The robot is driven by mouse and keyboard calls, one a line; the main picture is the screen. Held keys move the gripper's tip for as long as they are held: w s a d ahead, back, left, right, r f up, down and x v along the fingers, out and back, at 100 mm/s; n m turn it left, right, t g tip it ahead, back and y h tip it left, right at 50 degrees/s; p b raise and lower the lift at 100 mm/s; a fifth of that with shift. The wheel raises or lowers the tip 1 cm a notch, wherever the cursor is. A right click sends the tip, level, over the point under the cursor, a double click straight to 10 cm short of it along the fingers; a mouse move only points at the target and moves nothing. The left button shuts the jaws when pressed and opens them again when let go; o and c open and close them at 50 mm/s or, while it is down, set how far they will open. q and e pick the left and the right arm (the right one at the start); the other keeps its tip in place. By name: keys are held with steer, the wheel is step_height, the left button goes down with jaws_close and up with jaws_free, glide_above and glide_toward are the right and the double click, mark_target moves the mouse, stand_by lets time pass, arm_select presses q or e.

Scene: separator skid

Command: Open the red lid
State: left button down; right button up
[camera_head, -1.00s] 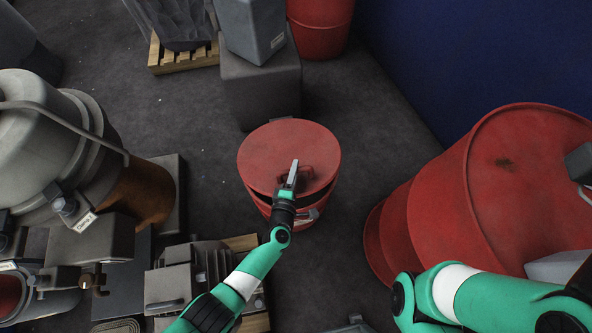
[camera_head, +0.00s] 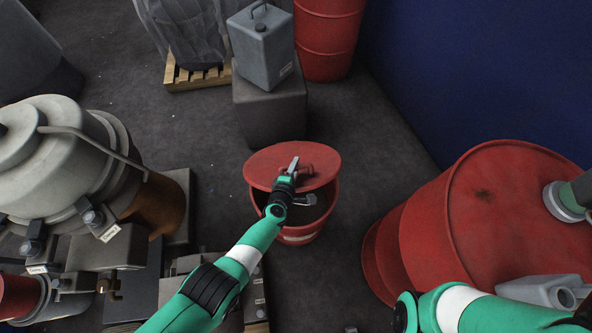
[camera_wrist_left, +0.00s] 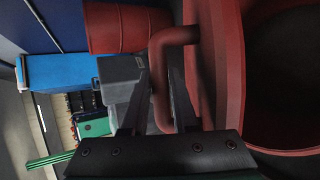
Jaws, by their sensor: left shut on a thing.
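The red lid (camera_head: 265,170) sits tilted on a red drum (camera_head: 300,236), raised at the near side so the dark inside shows below its edge. My left gripper (camera_head: 291,172) is shut on the lid's red handle (camera_head: 322,170). In the left wrist view the handle (camera_wrist_left: 163,75) rises just ahead of the gripper (camera_wrist_left: 160,140), and the lid (camera_wrist_left: 215,60) stands beside the round drum opening (camera_wrist_left: 285,85). My right arm comes in at the lower right; its gripper's fingers are not visible.
A large red barrel (camera_head: 500,220) stands to the right, with a grey canister (camera_head: 545,290) by it. A grey box (camera_head: 270,110) carrying a grey jerrycan (camera_head: 262,45) stands behind the drum. A grey vessel (camera_head: 60,160) fills the left.

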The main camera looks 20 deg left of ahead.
arm_select(q)
steer(key=shift+w+a+r, duration=0.15)
steer(key=shift+w+r, duration=0.1)
steer(key=shift+r, duration=0.05)
steer(key=c, duration=0.7)
jaws_free()
